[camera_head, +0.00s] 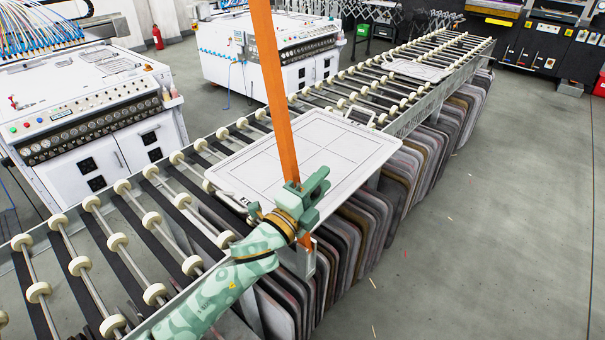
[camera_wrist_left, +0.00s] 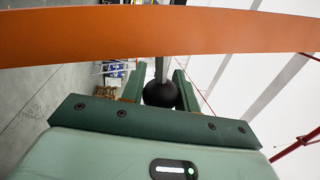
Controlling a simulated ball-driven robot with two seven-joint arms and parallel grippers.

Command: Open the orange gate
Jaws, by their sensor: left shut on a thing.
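The orange gate (camera_head: 275,90) is a long flat bar that stands steeply raised, leaning a little left, at the near edge of the roller conveyor. Its foot shows below my gripper, by a grey bracket. My left gripper (camera_head: 318,185) is at the lower part of the bar and hides some of it. In the left wrist view the orange gate (camera_wrist_left: 150,32) crosses the top of the picture. A black ball knob (camera_wrist_left: 160,93) on a grey rod sits between the fingers, and the gripper is shut on it. How the knob joins the gate is hidden. My right gripper is not in view.
The roller conveyor (camera_head: 118,242) runs diagonally and carries a white framed panel (camera_head: 335,140) right behind the gate. Dark boards (camera_head: 340,245) stand packed below it. White machines (camera_head: 95,110) stand behind. The floor (camera_head: 480,250) on the right is clear.

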